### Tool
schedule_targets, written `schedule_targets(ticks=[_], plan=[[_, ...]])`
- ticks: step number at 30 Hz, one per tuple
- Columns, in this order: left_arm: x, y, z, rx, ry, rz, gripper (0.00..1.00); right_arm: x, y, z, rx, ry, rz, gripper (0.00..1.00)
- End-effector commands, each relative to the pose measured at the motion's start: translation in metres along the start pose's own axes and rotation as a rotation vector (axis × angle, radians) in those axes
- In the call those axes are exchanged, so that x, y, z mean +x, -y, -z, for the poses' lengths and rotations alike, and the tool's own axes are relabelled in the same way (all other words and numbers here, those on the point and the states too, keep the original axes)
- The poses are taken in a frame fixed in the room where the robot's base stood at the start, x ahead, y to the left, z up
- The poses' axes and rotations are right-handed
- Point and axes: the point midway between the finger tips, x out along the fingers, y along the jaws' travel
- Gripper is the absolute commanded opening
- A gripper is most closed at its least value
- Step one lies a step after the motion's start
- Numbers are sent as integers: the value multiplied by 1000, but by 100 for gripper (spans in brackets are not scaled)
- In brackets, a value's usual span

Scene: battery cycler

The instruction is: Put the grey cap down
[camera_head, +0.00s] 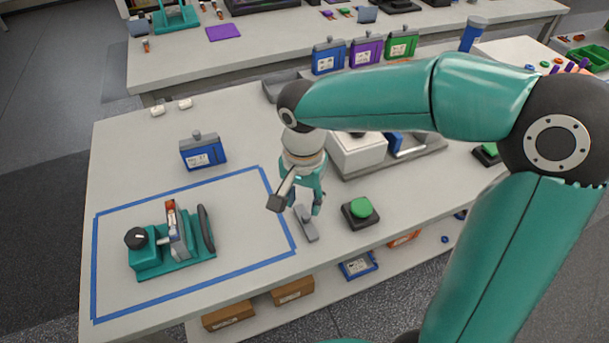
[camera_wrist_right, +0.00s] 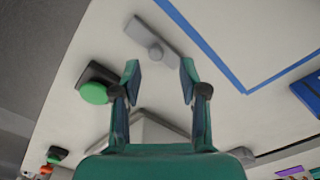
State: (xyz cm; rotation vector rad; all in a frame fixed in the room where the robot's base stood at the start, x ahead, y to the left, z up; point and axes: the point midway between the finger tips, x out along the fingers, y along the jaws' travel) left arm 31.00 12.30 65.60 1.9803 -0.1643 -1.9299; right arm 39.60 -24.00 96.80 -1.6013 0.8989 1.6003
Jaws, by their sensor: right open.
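The grey cap (camera_head: 306,228) is a flat grey bar with a round knob. It lies on the table just right of the blue tape outline, and it also shows in the right wrist view (camera_wrist_right: 153,40). My right gripper (camera_head: 306,207) is just above the cap in the head view. In the right wrist view my right gripper (camera_wrist_right: 159,75) is open, its fingers apart with the cap beyond the tips. Nothing is held between the fingers. My left gripper is not in view.
A green push button (camera_head: 360,209) on a black base stands close right of the cap. A teal fixture (camera_head: 165,250) with a black knob sits inside the blue tape (camera_head: 190,285). A blue battery pack (camera_head: 203,151) stands behind. Table around the fixture is clear.

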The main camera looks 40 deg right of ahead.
Motion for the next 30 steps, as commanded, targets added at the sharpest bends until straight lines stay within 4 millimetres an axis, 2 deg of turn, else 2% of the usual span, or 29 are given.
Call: schedule_targets(ticks=[1,6,12,30], plan=[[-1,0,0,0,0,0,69,-13,1,0,0,-2,6,43],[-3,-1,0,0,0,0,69,-46,1,0,-1,-1,4,43],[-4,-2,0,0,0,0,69,-69,1,0,-1,0,2,43],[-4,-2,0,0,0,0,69,-74,0,-1,-2,1,-1,43]])
